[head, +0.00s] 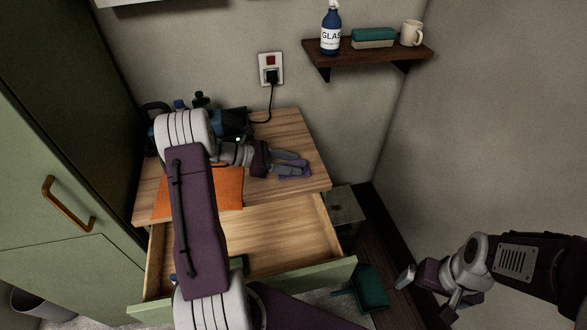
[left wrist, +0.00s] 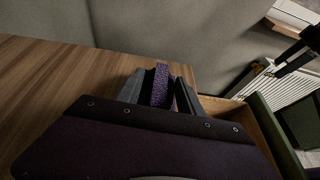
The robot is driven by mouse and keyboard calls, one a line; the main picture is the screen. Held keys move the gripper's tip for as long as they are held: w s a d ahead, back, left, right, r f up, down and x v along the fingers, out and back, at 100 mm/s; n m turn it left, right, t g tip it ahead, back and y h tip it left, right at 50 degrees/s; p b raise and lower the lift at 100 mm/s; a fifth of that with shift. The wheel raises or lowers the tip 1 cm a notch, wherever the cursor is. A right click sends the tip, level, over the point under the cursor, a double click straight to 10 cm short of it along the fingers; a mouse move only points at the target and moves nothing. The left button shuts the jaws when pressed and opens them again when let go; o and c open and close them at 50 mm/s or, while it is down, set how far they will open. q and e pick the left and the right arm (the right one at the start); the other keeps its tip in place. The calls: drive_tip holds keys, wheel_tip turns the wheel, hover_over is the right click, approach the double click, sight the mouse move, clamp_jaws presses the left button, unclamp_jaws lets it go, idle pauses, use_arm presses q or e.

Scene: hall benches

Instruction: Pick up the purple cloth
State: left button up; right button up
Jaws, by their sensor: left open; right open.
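The purple cloth (head: 294,177) lies on the wooden top of the drawer unit, near its right edge. In the left wrist view the cloth (left wrist: 161,84) shows as a narrow textured purple strip between my two fingers. My left gripper (head: 290,164) is open around the cloth, low over the top; whether a finger touches it I cannot tell. The fingers hide part of the cloth. My right gripper (head: 424,292) is open and empty at the lower right, away from the unit.
An orange cloth (head: 230,188) lies on the wooden top (head: 312,150), partly behind my left arm. The drawer (head: 285,232) below is pulled open. A shelf (head: 350,53) holds a blue bottle (head: 331,32), a teal item (head: 374,37) and a mug (head: 411,33). A teal dustpan (head: 371,288) is on the floor.

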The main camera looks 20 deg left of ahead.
sight(294, 164)
use_arm(q)
drive_tip(key=shift+w+d+f, duration=0.1)
drive_tip(key=shift+w+d, duration=0.05)
drive_tip(key=shift+c, duration=0.6)
clamp_jaws()
drive_tip(key=shift+r, duration=0.5)
drive_tip(key=r, duration=0.2)
drive_tip(key=d+r, duration=0.1)
drive_tip(key=r, duration=0.1)
drive_tip(key=shift+s, duration=0.2)
drive_tip(key=s+d+r, duration=0.3)
drive_tip(key=d+r, duration=0.3)
drive_tip(key=d, duration=0.4)
drive_tip(key=shift+p, duration=0.35)
